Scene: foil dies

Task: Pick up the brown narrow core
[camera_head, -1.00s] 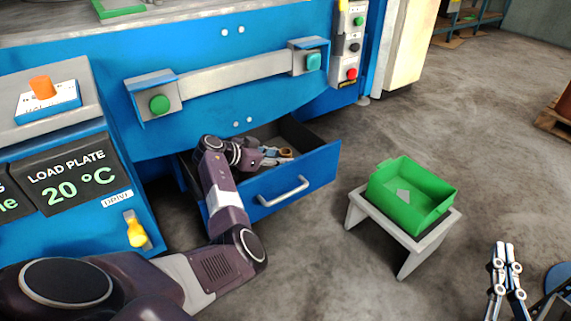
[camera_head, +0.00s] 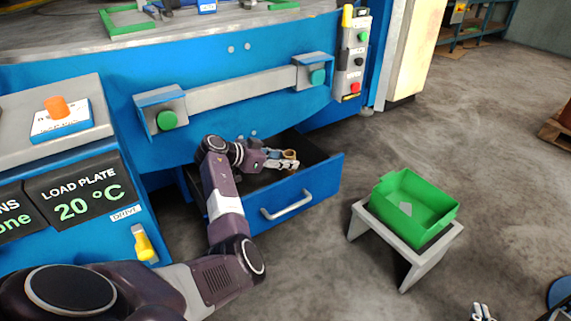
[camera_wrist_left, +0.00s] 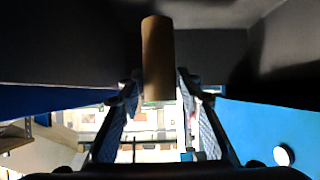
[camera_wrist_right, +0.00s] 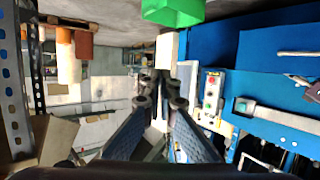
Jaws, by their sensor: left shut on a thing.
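The brown narrow core (camera_head: 291,154) is a small tube at the open drawer (camera_head: 300,200) of the blue machine. In the left wrist view the core (camera_wrist_left: 157,58) stands lengthwise between the fingertips. My left gripper (camera_head: 284,162) reaches over the drawer and is shut on the core. Its fingers (camera_wrist_left: 157,92) show on both sides of the tube. Whether the core touches the drawer floor is not clear. My right gripper (camera_head: 482,314) is at the bottom right edge of the head view, mostly cut off. In the right wrist view its fingertips (camera_wrist_right: 161,88) are close together, with nothing held.
The dark drawer walls are close around my left gripper. A green bin (camera_head: 412,208) stands on a small grey stool (camera_head: 405,260) right of the drawer. The concrete floor around the stool is clear. A blue control box (camera_head: 60,150) stands at the left.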

